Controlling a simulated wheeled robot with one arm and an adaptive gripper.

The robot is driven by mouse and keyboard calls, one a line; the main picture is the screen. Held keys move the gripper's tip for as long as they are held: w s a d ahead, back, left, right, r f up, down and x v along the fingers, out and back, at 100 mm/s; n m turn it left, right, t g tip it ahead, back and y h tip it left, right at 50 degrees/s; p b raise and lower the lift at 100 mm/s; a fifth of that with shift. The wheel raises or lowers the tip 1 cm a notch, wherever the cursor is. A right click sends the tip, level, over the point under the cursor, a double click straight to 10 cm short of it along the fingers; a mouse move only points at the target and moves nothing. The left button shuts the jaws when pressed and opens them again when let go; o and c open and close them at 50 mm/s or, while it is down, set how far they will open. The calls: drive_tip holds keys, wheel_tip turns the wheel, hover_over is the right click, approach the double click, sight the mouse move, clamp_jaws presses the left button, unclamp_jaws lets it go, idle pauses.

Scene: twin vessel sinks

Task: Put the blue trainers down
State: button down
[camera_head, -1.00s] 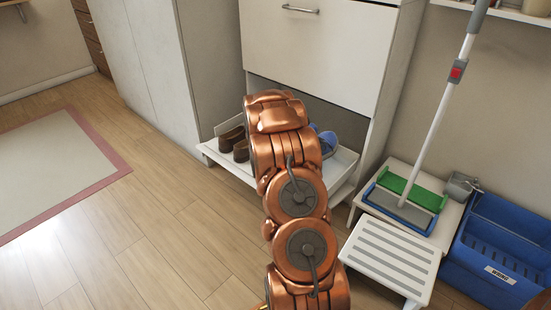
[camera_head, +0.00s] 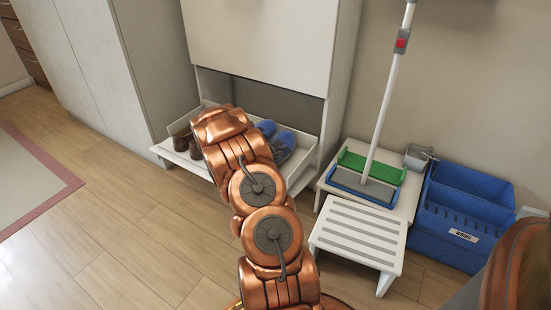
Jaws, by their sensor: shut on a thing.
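The blue trainers (camera_head: 286,139) show at the right side of the open, white shoe tray (camera_head: 306,157), at the bottom of the white cabinet. They are partly covered by my copper arm, and a dark grey part shows below the blue. I cannot tell whether they rest on the tray or are held just above it. My arm reaches over the tray's front edge. My gripper is hidden behind my arm, so its fingers and any contact with the trainers do not show.
Brown shoes (camera_head: 183,139) stand at the tray's left. To the right are a slatted white step stool (camera_head: 358,239), a low white stand with a green-and-blue mop head (camera_head: 370,175), and a blue crate (camera_head: 462,215). The wooden floor (camera_head: 130,235) at left is clear.

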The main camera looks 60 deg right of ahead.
drive_tip(key=c, duration=1.6)
unclamp_jaws()
drive_tip(key=shift+a+f, duration=0.1)
drive_tip(key=shift+f, duration=0.3)
drive_tip(key=o, duration=0.4)
drive_tip(key=shift+o, duration=0.2)
drive_tip(key=shift+r, duration=0.15)
